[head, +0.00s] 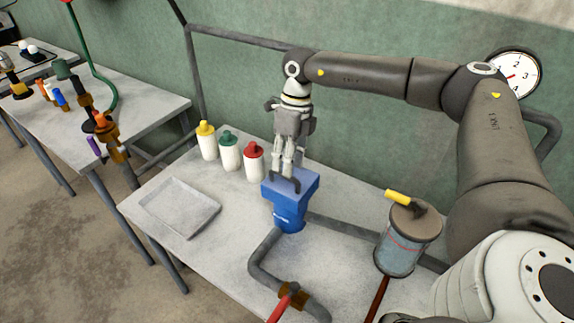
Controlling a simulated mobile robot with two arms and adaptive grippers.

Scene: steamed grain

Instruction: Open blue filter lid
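The blue filter (290,216) stands on the right-hand table, joined to grey pipes. Its square blue lid (305,187) sits on top, level and seemingly closed, with a dark arched handle (286,186). My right gripper (287,174) points down from above, with its fingertips at the handle. The fingers overlap the handle in this view, so I cannot tell if they are closed on it or only beside it. My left gripper is not in view.
Several bottles, including a red-capped one (253,161), stand left of the filter. A grey tray (180,207) lies at the table's left. A glass cylinder with a yellow handle (398,198) stands right. A red-handled valve (290,297) is in front. Another table stands far left.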

